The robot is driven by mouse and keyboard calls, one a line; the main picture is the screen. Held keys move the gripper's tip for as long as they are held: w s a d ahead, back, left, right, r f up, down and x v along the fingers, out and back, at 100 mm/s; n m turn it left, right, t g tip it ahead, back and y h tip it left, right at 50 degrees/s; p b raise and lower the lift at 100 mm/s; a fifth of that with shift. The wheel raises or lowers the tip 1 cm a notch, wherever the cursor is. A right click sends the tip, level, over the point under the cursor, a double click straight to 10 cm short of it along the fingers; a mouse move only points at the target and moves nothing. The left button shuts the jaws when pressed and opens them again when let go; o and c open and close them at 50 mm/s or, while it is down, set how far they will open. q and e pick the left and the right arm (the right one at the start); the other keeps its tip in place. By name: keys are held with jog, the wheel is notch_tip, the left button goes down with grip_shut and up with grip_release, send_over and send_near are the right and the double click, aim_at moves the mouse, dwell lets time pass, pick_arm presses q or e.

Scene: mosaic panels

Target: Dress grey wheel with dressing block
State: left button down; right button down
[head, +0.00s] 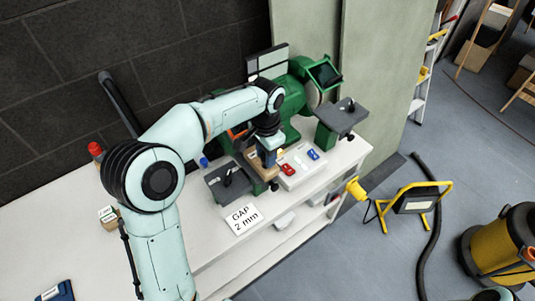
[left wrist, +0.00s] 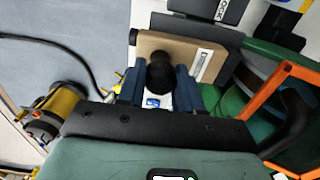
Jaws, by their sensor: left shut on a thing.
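The green bench grinder (head: 294,98) stands on the white bench. A pale wheel (head: 313,97) shows at its right end; I cannot tell if it is the grey wheel. The arm hides much of the grinder's left end. My left gripper (head: 266,150) is in front of that left end. In the left wrist view its blue-grey fingers (left wrist: 160,90) are shut on the black knob (left wrist: 160,72) of a tan block, which I take as the dressing block (left wrist: 178,50). The block also shows below the gripper in the head view (head: 264,170). My right gripper is out of view.
An orange frame (left wrist: 285,98) is close to the gripper's right in the wrist view. Small red (head: 286,168) and blue (head: 313,154) items and a "GAP 2 mm" card (head: 243,219) lie on the bench.

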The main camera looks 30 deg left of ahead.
pick_arm(q)
jog(key=shift+w+a+p, duration=0.35)
jog(key=shift+a, duration=0.55)
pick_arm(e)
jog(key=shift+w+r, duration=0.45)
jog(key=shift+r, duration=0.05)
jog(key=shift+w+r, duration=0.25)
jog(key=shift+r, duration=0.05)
pick_arm(q)
jog(key=shift+d, duration=0.15)
dwell(0.3)
jog(key=shift+s+d, duration=0.3)
jog(key=shift+d, duration=0.35)
jog(key=shift+s+d, duration=0.3)
jog(key=shift+d, duration=0.35)
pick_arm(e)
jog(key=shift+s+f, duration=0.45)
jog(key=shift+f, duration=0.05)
